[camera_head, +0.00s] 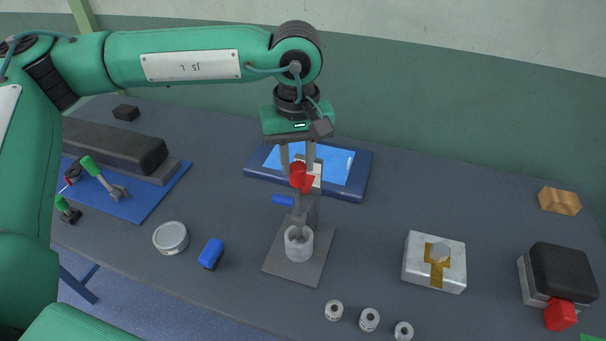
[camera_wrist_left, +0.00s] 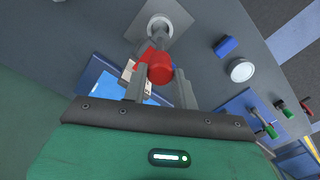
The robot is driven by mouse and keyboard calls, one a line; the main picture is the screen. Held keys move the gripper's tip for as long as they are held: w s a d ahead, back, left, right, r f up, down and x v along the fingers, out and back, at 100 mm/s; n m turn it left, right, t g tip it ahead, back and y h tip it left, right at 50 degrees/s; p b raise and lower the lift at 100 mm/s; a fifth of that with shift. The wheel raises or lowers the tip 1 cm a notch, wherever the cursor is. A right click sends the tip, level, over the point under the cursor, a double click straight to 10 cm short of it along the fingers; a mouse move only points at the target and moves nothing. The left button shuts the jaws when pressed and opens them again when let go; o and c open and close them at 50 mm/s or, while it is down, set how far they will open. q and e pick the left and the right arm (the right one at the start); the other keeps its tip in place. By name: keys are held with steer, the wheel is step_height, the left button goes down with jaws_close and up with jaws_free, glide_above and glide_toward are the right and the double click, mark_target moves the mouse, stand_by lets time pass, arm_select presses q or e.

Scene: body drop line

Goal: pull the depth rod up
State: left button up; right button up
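A rod topped by a red knob (camera_head: 298,173) stands upright in a grey stand (camera_head: 287,262), above a light round cup (camera_head: 299,243). I take this to be the depth rod. A blue handle (camera_head: 284,200) sticks out left of the stand, and a red piece shows right of the knob. My left gripper (camera_head: 298,160) points down over the knob, fingers apart on either side. The left wrist view shows the knob (camera_wrist_left: 160,70) between the fingertips (camera_wrist_left: 161,76), with small gaps seen on both sides. My right gripper is not in view.
A blue-framed tray (camera_head: 357,188) lies behind the stand. A round tin (camera_head: 171,237) and blue block (camera_head: 211,253) sit to the left, a silver box (camera_head: 419,272) to the right. Several small metal cylinders (camera_head: 369,320) stand along the front.

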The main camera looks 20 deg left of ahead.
arm_select(q)
steer(key=shift+r, duration=0.95)
steer(key=shift+c, duration=0.2)
stand_by(0.4)
steer(key=o, duration=0.8)
step_height(320, 180, up, 7)
steer(key=p, duration=0.3)
stand_by(0.4)
